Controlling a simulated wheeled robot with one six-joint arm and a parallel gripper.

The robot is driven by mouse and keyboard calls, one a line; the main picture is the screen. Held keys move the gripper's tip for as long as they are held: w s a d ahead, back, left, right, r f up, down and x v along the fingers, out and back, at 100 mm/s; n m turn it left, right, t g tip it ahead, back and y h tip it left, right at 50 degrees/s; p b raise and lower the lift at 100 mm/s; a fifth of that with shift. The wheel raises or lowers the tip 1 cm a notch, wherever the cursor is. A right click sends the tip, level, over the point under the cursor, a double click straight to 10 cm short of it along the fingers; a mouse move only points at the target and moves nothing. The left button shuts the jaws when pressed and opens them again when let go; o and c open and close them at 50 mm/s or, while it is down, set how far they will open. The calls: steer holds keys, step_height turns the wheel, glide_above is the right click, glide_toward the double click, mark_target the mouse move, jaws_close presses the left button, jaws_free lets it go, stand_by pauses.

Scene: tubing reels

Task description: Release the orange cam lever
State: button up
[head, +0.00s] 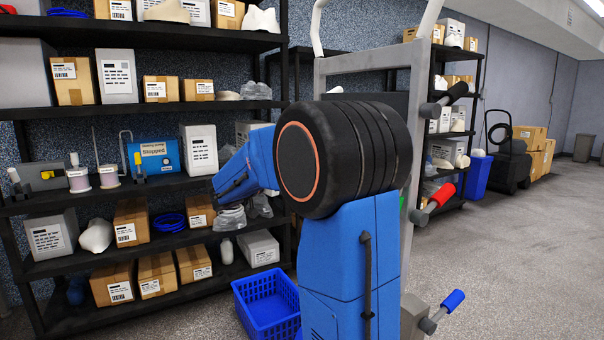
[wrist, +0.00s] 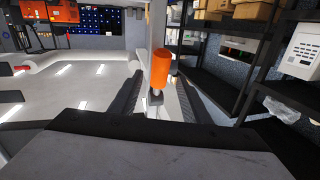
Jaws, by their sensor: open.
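The orange cam lever shows in the wrist view as an upright orange cylindrical grip (wrist: 161,70) on a short metal stem (wrist: 156,96). My gripper (wrist: 161,80) is open, with one dark ribbed finger on each side of the lever. The lever stands between the fingers, with a visible gap on both sides. The lower end of the stem is partly hidden by the gripper body. In the head view I cannot make out the orange lever or my gripper's fingers; my own arm covers much of the middle.
In the head view a grey upright frame (head: 398,90) carries black (head: 455,93), red (head: 442,194) and blue (head: 452,301) grips. A blue crate (head: 268,305) sits below. Floor (head: 520,260) is clear at right.

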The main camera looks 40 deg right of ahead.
steer(key=shift+d, duration=1.85)
jaws_close()
